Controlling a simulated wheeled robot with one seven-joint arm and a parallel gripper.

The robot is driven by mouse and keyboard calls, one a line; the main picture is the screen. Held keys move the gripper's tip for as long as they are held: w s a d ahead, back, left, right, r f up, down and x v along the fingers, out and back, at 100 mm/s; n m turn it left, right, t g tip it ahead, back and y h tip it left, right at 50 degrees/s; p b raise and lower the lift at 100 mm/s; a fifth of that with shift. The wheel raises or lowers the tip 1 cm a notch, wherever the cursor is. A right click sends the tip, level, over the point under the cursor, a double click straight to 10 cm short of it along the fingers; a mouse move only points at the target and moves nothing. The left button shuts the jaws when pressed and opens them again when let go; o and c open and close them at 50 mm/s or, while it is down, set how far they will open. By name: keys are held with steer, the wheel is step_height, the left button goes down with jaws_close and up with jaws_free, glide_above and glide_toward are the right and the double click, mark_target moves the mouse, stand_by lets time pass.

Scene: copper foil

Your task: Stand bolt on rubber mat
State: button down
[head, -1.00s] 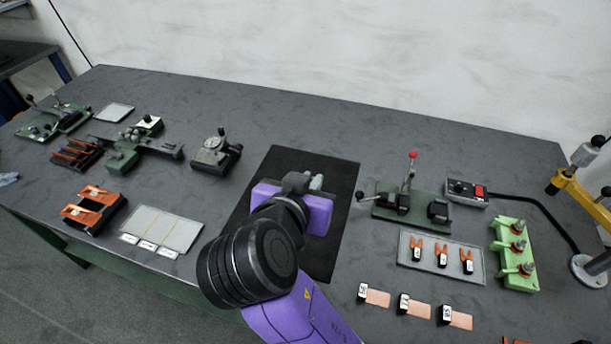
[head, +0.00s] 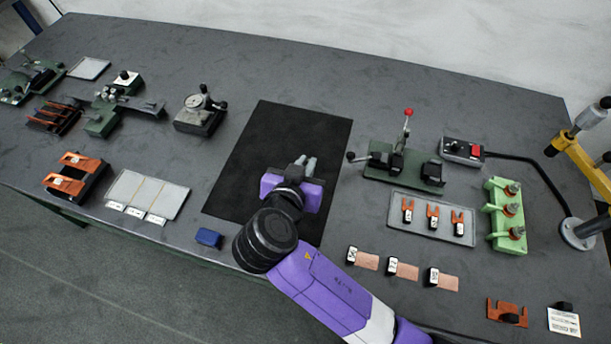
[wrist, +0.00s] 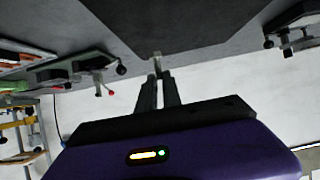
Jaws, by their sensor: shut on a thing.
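The rubber mat (head: 255,140) is a flat black rectangle on the grey bench in the head view. It also shows in the wrist view (wrist: 190,20). My purple gripper (head: 306,163) is over the right part of the mat, its fingers pointing toward the back of the bench. In the wrist view my gripper (wrist: 158,78) has its fingers close together, shut on a small pale grey piece at the tips, which looks like the bolt (wrist: 157,60). Most of the bolt is hidden, and its tilt and any contact with the mat cannot be told.
Right of the mat stands a green fixture with a red-knobbed lever (head: 405,165), then a tray of copper forks (head: 465,238) and a light-green holder (head: 494,225). A blue block (head: 208,238) lies near the front edge. A dial gauge (head: 200,112) stands left. The mat's back-left part is clear.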

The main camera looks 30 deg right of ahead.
steer(key=shift+f, duration=3.1)
steer(key=shift+f, duration=0.15)
steer(key=c, duration=1.5)
jaws_free()
steer(key=shift+r+p, duration=0.25)
steer(key=shift+p, duration=0.05)
steer(key=b+v, duration=0.2)
steer(key=v, duration=1)
steer(key=shift+f, duration=0.15)
